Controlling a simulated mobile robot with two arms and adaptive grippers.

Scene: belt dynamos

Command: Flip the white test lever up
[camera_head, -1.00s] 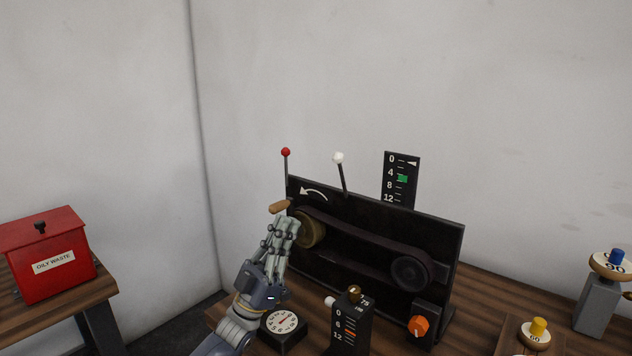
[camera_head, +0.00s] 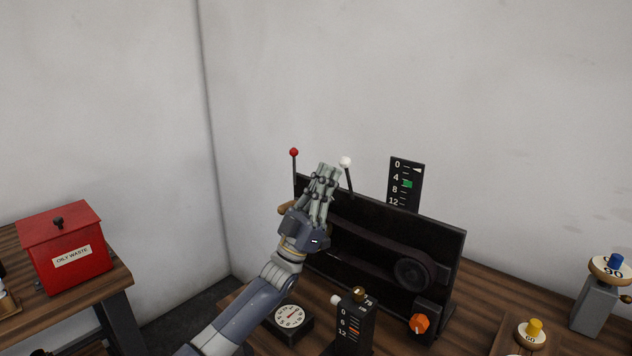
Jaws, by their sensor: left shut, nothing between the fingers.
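The white test lever (camera_head: 346,162) is a thin dark rod with a white ball, rising behind the top edge of the black belt panel (camera_head: 440,243) and leaning slightly left. My left gripper (camera_head: 328,170) is shut and empty. Its fingertips point up, just left of the white ball and in front of the rod's left side in the picture; I cannot tell whether they touch. A red-ball lever (camera_head: 294,154) stands upright to the left of the gripper. My gripper hides the left pulley and most of the crank handle (camera_head: 285,208). My right gripper is not in view.
A scale plate (camera_head: 405,182) with a green marker stands right of the lever. A round dial (camera_head: 290,316), a small gauge block (camera_head: 356,322) and an orange knob (camera_head: 419,323) sit in front. A red oily waste box (camera_head: 65,246) stands left.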

